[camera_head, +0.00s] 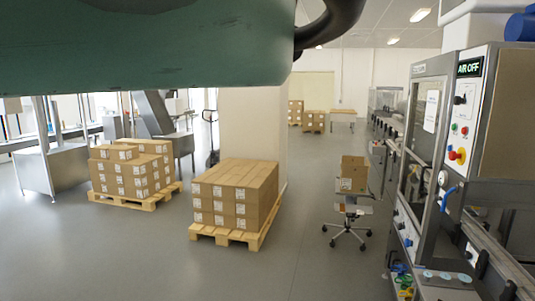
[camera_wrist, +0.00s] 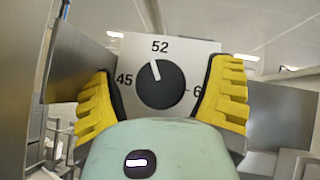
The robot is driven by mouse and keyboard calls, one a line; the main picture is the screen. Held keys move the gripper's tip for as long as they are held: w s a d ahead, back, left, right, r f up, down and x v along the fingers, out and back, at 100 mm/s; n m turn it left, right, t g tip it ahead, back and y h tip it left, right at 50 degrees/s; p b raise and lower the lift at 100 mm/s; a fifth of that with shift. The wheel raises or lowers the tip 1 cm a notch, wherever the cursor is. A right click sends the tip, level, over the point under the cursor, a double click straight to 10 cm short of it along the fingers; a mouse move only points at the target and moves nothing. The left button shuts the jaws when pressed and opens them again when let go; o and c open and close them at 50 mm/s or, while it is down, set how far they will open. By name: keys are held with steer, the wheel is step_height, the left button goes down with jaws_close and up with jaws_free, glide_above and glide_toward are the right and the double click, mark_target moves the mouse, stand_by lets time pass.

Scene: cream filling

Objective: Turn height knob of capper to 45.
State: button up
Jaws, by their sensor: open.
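The height knob (camera_wrist: 161,84) is a round black dial with a white pointer line, on a pale plate (camera_wrist: 205,48) in the wrist view. The plate carries 45 at the left, 52 at the top and a partly covered number starting with 6 at the right. The pointer points up and slightly left, close to 52. My gripper (camera_wrist: 160,74) is open, with one yellow ribbed finger on each side of the knob. A gap shows between each finger and the knob. I cannot pick out the knob in the head view.
In the head view a machine cabinet with a control panel (camera_head: 463,125) stands at the right. Pallets of boxes (camera_head: 236,193) stand on the floor, and a chair (camera_head: 348,212) holds a carton. My green arm covers the top left. Grey metal parts flank the plate in the wrist view.

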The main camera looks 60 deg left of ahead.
steer(key=shift+o, duration=0.2)
steer(key=shift+f, duration=0.1)
steer(key=c, duration=1.2)
steer(key=shift+n+y, duration=0.4)
steer(key=shift+n, duration=0.1)
steer(key=n+y+b, duration=0.1)
steer(key=n+y, duration=0.8)
steer(key=n, duration=0.1)
steer(key=shift+n+t, duration=0.3)
steer(key=shift+t, duration=0.1)
steer(key=n+g+y, duration=0.1)
steer(key=n, duration=0.2)
steer(key=n+g+y+b, duration=0.1)
steer(key=n+g+y, duration=0.1)
steer(key=shift+n, duration=0.4)
steer(key=o, duration=1.2)
steer(key=shift+c, duration=0.2)
